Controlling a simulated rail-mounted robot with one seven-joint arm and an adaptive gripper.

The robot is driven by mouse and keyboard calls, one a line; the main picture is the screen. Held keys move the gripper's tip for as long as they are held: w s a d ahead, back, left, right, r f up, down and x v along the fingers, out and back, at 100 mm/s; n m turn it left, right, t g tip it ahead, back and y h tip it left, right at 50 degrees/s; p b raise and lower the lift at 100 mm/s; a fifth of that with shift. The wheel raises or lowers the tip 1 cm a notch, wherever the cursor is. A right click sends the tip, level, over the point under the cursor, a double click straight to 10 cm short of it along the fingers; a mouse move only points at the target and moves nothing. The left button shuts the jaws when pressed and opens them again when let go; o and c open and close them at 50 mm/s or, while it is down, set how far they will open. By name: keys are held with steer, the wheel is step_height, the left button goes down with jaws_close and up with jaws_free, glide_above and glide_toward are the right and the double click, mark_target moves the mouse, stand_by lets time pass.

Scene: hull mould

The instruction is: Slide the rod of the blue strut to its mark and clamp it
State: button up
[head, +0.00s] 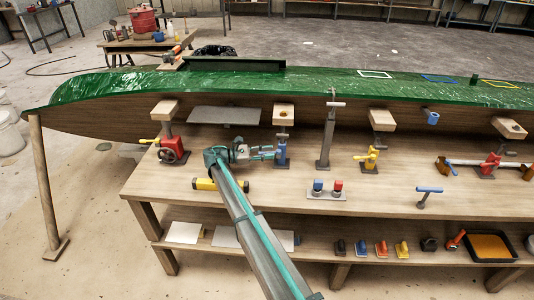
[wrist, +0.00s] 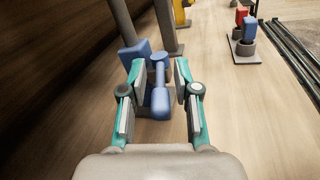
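The blue strut (head: 281,153) stands on the bench under the hull, with a pale wooden pad (head: 283,114) at its top. In the wrist view its blue collar (wrist: 135,55) shows on a grey rod (wrist: 119,20) that leans up to the left. A blue clamp handle (wrist: 160,88) reaches back from it toward me. My gripper (head: 262,153) is just left of the strut in the head view. In the wrist view my gripper (wrist: 159,72) is open, its fingers on either side of the handle with gaps visible. I cannot make out a mark on the rod.
A tall grey post (head: 327,140) stands right of the blue strut, then a yellow strut (head: 370,157). A red strut with a handwheel (head: 172,150) stands left. A stand with blue and red tops (head: 327,190) and a yellow block (head: 205,184) lie nearer the front. The green hull (head: 330,84) hangs above.

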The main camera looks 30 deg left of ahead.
steer(key=v, duration=1.2)
steer(key=shift+s, duration=0.1)
